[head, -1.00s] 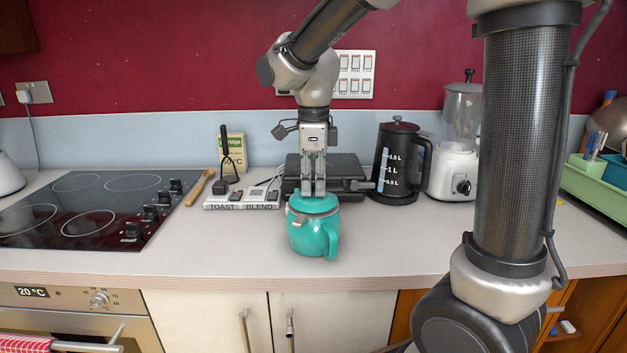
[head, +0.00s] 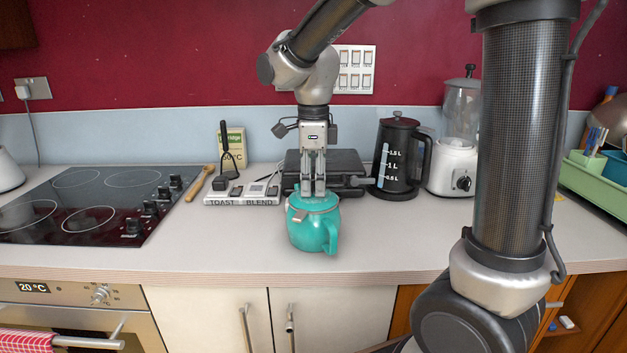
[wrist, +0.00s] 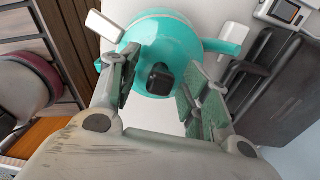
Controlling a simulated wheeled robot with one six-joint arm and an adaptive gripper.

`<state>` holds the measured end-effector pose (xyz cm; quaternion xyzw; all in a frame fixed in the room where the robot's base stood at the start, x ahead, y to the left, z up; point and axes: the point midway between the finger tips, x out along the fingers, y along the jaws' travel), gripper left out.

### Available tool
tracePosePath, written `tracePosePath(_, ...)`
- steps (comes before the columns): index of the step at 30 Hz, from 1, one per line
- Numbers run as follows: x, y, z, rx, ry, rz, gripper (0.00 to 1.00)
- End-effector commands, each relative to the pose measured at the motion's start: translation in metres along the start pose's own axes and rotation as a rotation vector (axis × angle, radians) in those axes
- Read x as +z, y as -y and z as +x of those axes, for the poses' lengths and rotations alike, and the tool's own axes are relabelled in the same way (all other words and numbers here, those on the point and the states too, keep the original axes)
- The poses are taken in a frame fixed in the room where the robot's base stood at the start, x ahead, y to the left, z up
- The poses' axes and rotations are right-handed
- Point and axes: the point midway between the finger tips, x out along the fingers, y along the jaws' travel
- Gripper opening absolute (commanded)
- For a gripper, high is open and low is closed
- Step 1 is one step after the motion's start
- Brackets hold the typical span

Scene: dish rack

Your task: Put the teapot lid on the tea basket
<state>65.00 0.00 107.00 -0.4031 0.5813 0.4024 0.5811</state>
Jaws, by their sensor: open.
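The teal teapot (head: 312,236) stands upright near the counter's front edge, its handle towards the front right. A teal round lid (head: 318,203) sits at its top, and a small pale tab sticks out at the rim's left front. In the wrist view the teal lid (wrist: 150,38) shows with its black knob (wrist: 160,79). My gripper (head: 313,190) points straight down over the lid. In the wrist view its open fingers (wrist: 160,75) stand on either side of the knob, with gaps to it. The tea basket itself is hidden; whether the lid is fully seated cannot be told.
Behind the teapot is a dark flat appliance (head: 345,162). A black kettle (head: 398,170) and a white blender (head: 453,170) stand to the right. The toast and blend switches (head: 240,198) and the hob (head: 85,205) are on the left. The counter beside the teapot is clear.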

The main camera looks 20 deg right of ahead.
Motion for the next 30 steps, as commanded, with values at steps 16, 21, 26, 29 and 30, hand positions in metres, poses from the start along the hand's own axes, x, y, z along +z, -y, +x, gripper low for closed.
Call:
tracePosePath(16,0.001,0.001,-0.101,-0.003,0.003,0.0,0.47)
tracePosePath(21,0.0,0.0,-0.116,-0.001,0.001,0.0,0.47)
tracePosePath(26,0.0,0.0,-0.119,-0.001,0.001,0.0,0.47)
tracePosePath(29,0.0,0.0,-0.118,-0.001,0.001,0.0,0.47)
tracePosePath(30,0.0,0.0,-0.118,-0.001,0.001,0.0,0.47)
